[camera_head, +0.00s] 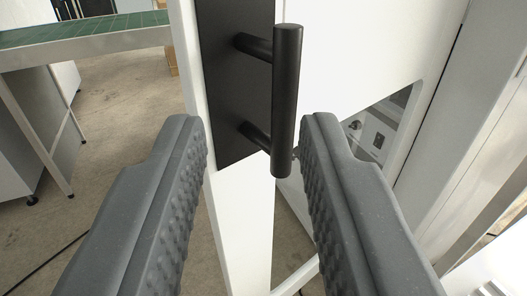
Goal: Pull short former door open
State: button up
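The black bar handle (286,105) stands upright on two posts from a black plate (230,70) on the white former door (350,50). My gripper (253,135) is open in the lower half of the view. Its two grey, ribbed fingers are spread wide apart. The handle appears between the fingertips, closer to the right finger. I cannot tell whether the right finger touches it. Nothing is held. The right fingertip covers a small part of the door near the handle's lower end.
A green-topped table (85,28) with white legs stands at the upper left. A grey metal frame post (465,150) is at the right. A window (380,122) in the door shows machine parts behind it. Bare concrete floor (120,95) lies at the left.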

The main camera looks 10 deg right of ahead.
jog(key=shift+s+a+f+b, duration=0.1)
jog(key=shift+s+a+b, duration=0.05)
jog(key=shift+s+b, duration=0.95)
jog(key=shift+s+a+b, duration=0.15)
jog(key=shift+s+b, duration=0.85)
jog(key=shift+b, duration=0.2)
jog(key=s+a+r+p, duration=0.1)
jog(key=a+r, duration=0.3)
jog(key=r, duration=0.5)
jog(key=s+a+r+n+g+y, duration=0.1)
jog(key=s+a+r, duration=0.3)
jog(key=r, duration=0.6)
jog(key=s+a+r+g+y+p, duration=0.1)
jog(key=a+r, duration=0.3)
jog(key=r, duration=0.5)
jog(key=shift+s+r+p, duration=0.15)
jog(key=shift+s+p, duration=0.2)
jog(key=shift+s, duration=0.3)
